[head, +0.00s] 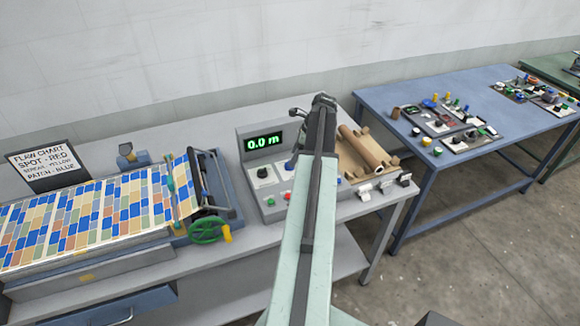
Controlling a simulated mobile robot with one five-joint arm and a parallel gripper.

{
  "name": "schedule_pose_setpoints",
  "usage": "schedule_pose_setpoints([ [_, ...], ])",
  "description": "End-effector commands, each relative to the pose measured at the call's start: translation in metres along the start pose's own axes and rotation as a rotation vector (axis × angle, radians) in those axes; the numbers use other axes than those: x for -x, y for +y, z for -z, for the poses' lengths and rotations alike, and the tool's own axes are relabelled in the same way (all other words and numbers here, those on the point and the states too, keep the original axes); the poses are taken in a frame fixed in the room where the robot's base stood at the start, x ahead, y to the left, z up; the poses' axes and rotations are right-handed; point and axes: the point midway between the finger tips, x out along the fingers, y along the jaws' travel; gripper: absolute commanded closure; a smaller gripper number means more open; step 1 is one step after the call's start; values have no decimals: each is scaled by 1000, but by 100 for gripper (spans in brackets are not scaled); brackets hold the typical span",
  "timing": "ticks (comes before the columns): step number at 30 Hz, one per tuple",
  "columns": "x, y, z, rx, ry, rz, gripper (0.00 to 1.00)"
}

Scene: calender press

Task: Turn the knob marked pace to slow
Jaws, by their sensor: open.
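The grey control box (247,145) stands on the grey bench, with a green display (264,142) reading 0.0 m. A dark knob (262,172) on a white plate is on its sloping face. Its marking is too small to read, so I cannot tell whether it is the pace knob. The right part of the panel is hidden by my arm. My gripper (295,140) is partly hidden beside my arm, over the panel's right part. It is open, and I see nothing held in it. I cannot tell whether it touches anything on the panel.
A roller press with a green handwheel (208,229) and a patterned sheet (95,218) lies to the left. A flaw chart sign (47,165) stands behind it. A cardboard tube (362,148) is on the right. A blue table (390,98) holds several small panels.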

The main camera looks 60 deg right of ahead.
Motion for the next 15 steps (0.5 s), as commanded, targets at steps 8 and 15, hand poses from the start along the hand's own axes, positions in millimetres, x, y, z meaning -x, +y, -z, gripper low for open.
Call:
schedule_pose_setpoints([
  [8,-38,1,-1,3,0,-1,41],
  [15,-35,1,-2,4,0,-1,53],
])
